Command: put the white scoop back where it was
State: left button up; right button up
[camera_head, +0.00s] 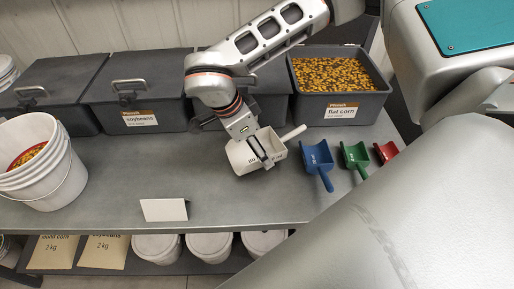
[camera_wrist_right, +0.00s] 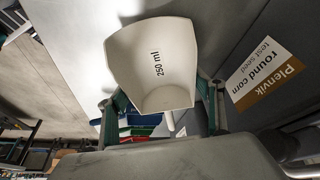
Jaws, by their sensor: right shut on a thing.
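The white scoop (camera_head: 240,157) is over the middle of the grey bench, left of the coloured scoops, its handle pointing up and right. My right gripper (camera_head: 262,158) is shut on it. In the right wrist view the scoop (camera_wrist_right: 155,58), marked 250 ml, sits between the two fingers (camera_wrist_right: 163,105) with its bowl facing the camera. I cannot tell whether it touches the bench. A blue scoop (camera_head: 317,158), a green scoop (camera_head: 354,155) and a red scoop (camera_head: 385,152) lie in a row to its right. My left gripper is out of view.
An open flat corn bin (camera_head: 341,106) stands behind the coloured scoops. A lidded soybeans bin (camera_head: 137,93) stands at back left. A white bucket (camera_head: 45,178) is at left, a small white card (camera_head: 164,210) near the front edge. Bare bench (camera_head: 110,165) lies between.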

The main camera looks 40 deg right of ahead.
jog(key=shift+f, duration=0.4)
jog(key=shift+f, duration=0.15)
jog(key=o, duration=1.2)
jog(key=v, duration=1.2)
jog(key=shift+d+r, duration=0.1)
jog(key=shift+r, duration=0.1)
